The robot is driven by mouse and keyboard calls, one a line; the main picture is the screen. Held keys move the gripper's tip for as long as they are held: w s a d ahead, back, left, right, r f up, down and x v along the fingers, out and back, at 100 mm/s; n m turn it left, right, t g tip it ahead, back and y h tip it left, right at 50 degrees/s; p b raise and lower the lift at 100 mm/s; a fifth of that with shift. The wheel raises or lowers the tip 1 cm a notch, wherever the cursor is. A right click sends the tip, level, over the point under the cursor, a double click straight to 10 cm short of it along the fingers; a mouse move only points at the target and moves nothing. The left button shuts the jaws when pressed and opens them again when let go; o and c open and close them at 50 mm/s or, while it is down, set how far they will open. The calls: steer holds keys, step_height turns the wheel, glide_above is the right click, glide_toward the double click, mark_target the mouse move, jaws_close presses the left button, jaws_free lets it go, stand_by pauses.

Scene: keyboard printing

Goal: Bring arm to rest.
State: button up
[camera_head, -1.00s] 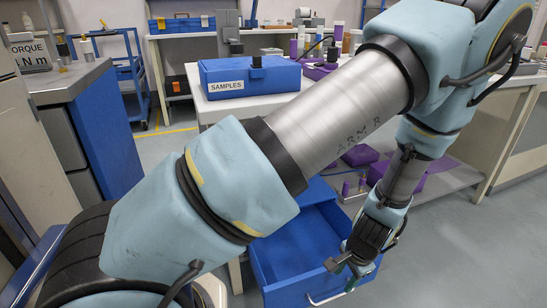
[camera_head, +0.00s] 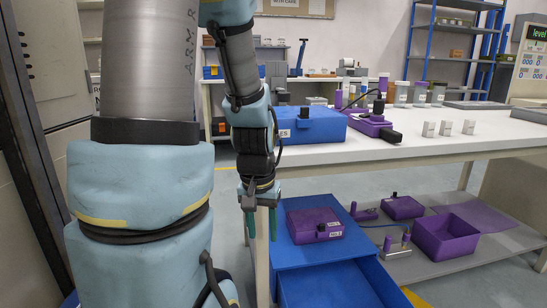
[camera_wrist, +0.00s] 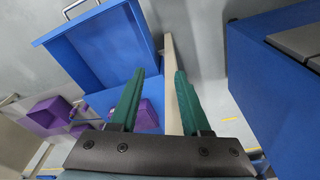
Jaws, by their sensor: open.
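My arm stands folded at the left of the head view, its forearm hanging down. My gripper (camera_head: 260,228) points downward beside the table's near left leg, left of the open blue drawer (camera_head: 330,285). Its two green fingers are apart with nothing between them, and it touches nothing that I can see. In the wrist view the gripper (camera_wrist: 160,75) shows the same empty gap, with the blue drawer (camera_wrist: 82,45) to its left and a pale table leg behind the fingers.
A purple box (camera_head: 314,225) sits on the blue unit behind the drawer. A purple bin (camera_head: 446,240) and other purple items stand on the low shelf. A blue samples box (camera_head: 312,128) stands on the white table (camera_head: 440,148). In the wrist view a blue cabinet (camera_wrist: 285,90) is at right.

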steer(key=a+r+p, duration=0.2)
steer(key=r+p, duration=1)
steer(key=r, duration=0.1)
steer(key=s+a+r+n+p, duration=0.1)
steer(key=a+r+p, duration=0.1)
steer(key=r+p, duration=1.1)
steer(key=shift+s+r+n, duration=0.15)
steer(key=shift+r+n, duration=0.15)
steer(key=shift+r, duration=0.3)
